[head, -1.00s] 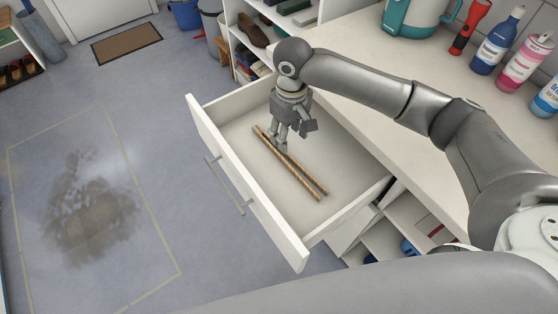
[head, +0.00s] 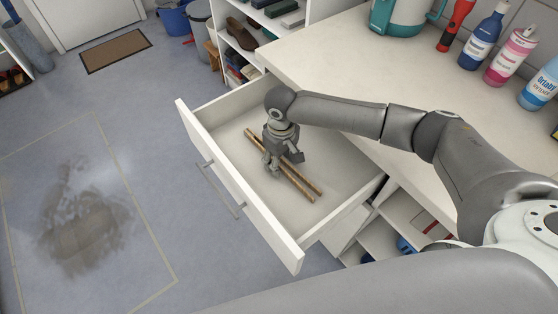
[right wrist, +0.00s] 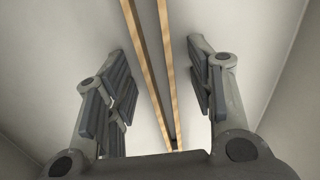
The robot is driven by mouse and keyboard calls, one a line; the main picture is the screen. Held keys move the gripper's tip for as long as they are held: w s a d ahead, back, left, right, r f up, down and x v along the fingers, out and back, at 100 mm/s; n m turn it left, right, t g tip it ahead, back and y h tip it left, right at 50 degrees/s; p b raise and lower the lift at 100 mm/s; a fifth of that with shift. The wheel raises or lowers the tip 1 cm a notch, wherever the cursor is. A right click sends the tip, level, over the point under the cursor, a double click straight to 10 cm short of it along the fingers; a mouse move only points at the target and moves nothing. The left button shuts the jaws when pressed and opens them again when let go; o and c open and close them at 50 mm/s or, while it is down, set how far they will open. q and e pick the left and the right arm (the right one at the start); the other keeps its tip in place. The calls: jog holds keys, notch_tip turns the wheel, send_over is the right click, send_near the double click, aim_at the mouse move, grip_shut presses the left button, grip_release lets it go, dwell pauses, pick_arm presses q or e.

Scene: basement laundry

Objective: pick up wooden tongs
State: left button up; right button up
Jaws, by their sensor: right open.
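The wooden tongs (head: 299,180) lie on the floor of the open drawer (head: 230,216), two thin light-brown arms running from upper left to lower right. My right gripper (head: 283,166) is inside the drawer, pointing down over the middle of the tongs and hiding part of them. In the right wrist view, both arms of the tongs (right wrist: 170,70) run between the spread fingers of the right gripper (right wrist: 160,75). The fingers are apart from the tongs on both sides, so the gripper is open and empty. My left gripper is not in view.
The drawer's walls stand close around the gripper. A white counter (head: 330,60) above the drawer carries a teal-and-white container (head: 405,15), a red flashlight (head: 455,25) and several bottles. An open shelf (head: 270,25) with shoes stands behind.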

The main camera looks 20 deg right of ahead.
jog(key=shift+c, duration=0.4)
grip_shut()
jog(key=shift+r, duration=0.1)
